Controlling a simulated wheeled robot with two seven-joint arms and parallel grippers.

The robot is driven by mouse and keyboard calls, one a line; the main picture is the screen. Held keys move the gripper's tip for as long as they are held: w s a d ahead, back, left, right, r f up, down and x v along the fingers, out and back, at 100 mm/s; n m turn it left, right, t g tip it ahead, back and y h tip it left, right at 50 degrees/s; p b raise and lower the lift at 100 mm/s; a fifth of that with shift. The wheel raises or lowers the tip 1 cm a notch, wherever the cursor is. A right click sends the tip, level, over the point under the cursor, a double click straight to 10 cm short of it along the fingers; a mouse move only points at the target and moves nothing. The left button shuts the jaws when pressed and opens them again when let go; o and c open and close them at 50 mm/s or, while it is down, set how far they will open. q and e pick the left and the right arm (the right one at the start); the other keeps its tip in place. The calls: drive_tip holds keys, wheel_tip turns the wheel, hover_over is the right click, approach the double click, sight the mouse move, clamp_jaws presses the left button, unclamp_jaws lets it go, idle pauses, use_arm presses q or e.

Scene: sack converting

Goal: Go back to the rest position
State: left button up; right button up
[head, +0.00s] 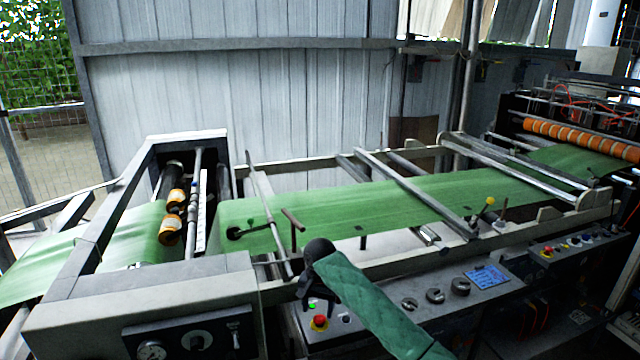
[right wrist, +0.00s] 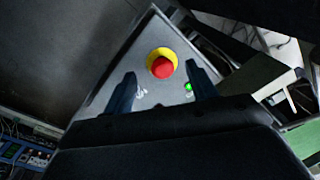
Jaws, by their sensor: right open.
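My right arm, in a green quilted sleeve, reaches in from the bottom of the head view. Its dark gripper (head: 305,290) hangs over the near control panel, just above the red stop button (head: 320,322) on its yellow base. In the right wrist view the gripper (right wrist: 163,82) is open, its two dark fingers apart with nothing between them. The red button (right wrist: 162,67) shows beyond the fingertips, between them in the picture. I cannot tell the exact gap to it. A lit green button (right wrist: 189,87) is near the right finger. My left gripper is out of view.
A long machine carries a green sheet (head: 400,204) from left to right, past orange rollers (head: 172,215). Metal crossbars (head: 415,192) and a grey gauge housing (head: 140,300) stand near my arm. Black knobs (head: 435,296) and a blue label (head: 487,276) sit on the panel to the right.

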drive_tip(key=s+d+f+n+t+y, duration=0.1)
drive_tip(key=s+d+f+n, duration=0.1)
drive_tip(key=s+f, duration=0.65)
drive_tip(key=s+d+f+n+t+y, duration=0.1)
drive_tip(key=s+d+f, duration=0.15)
drive_tip(key=s, duration=1.15)
drive_tip(key=s+d+r+n+t+h, duration=0.1)
drive_tip(key=s+d, duration=0.8)
drive_tip(key=s, duration=0.4)
drive_tip(key=s+d+r+n+t+h, duration=0.1)
drive_tip(key=s+d, duration=0.8)
drive_tip(key=s, duration=0.4)
wheel_tip(320, 180, down, 28)
drive_tip(key=w+a+g+b, duration=0.1)
drive_tip(key=w+a+b, duration=0.1)
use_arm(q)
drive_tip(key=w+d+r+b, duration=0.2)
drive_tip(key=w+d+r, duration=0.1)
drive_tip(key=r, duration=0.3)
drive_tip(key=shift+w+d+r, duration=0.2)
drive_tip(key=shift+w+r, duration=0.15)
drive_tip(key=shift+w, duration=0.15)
use_arm(e)
drive_tip(key=s+f, duration=0.4)
drive_tip(key=f, duration=0.7)
drive_tip(key=s+f+g, duration=0.1)
drive_tip(key=s+f, duration=0.3)
drive_tip(key=f, duration=0.8)
drive_tip(key=shift+f+n, duration=0.3)
